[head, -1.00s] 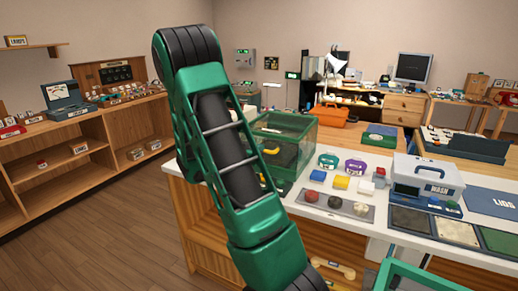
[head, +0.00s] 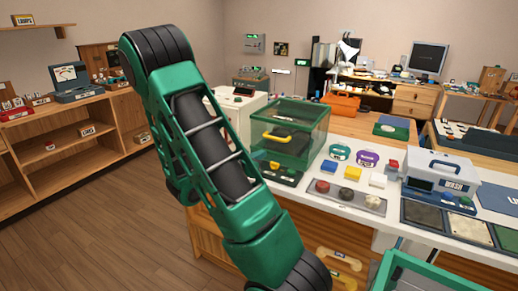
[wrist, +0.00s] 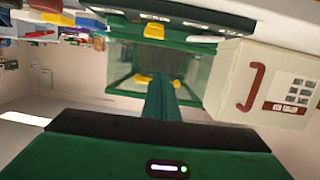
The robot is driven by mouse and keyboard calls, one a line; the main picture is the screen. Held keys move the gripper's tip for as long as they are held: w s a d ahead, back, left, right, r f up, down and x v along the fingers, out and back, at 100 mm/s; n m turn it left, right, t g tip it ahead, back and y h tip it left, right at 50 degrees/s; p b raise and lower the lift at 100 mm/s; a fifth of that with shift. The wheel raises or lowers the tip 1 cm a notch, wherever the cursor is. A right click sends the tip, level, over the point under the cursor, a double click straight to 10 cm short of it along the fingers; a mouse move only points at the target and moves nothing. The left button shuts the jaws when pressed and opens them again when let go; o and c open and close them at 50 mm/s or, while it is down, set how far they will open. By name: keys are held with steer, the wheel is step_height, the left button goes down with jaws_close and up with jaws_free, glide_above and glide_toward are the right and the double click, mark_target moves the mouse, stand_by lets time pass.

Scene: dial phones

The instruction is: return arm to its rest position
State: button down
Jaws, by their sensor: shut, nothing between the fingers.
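My green and black arm (head: 205,150) is raised and folded in front of the head camera, at the left of the counter. My gripper is hidden in the head view. In the wrist view my gripper (wrist: 161,82) shows as a narrow green column beyond its wide green body, its fingers together and holding nothing. Behind it in that view is the glass case (wrist: 120,62), seen upside down. The case also stands on the counter in the head view (head: 310,122), just right of my arm. I cannot tell the exact gap between gripper and case.
The counter (head: 345,217) holds a tray with round pieces (head: 346,200), coloured blocks and a WASH box (head: 440,178). A cream box with a red handle (wrist: 250,88) is beside the case. Shelves (head: 80,150) line the left wall. The wooden floor (head: 110,215) left of my arm is clear.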

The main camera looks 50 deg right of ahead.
steer(key=shift+a+f, duration=0.2)
steer(key=shift+f, duration=0.05)
steer(key=s+a+f+g+y, duration=0.2)
steer(key=s+a+g+y, duration=0.4)
steer(key=s, duration=0.5)
steer(key=s+a+r+n+t+y, duration=0.2)
steer(key=s+a+r+n+y, duration=0.1)
steer(key=a, duration=0.7)
steer(key=s+a+r+n+t+y, duration=0.2)
steer(key=s+a+r+n+y, duration=0.1)
steer(key=a+n+y, duration=0.4)
steer(key=s+a, duration=0.1)
steer(key=a, duration=0.2)
steer(key=shift+s+a, duration=0.3)
steer(key=shift+s, duration=0.1)
steer(key=shift+d, duration=0.15)
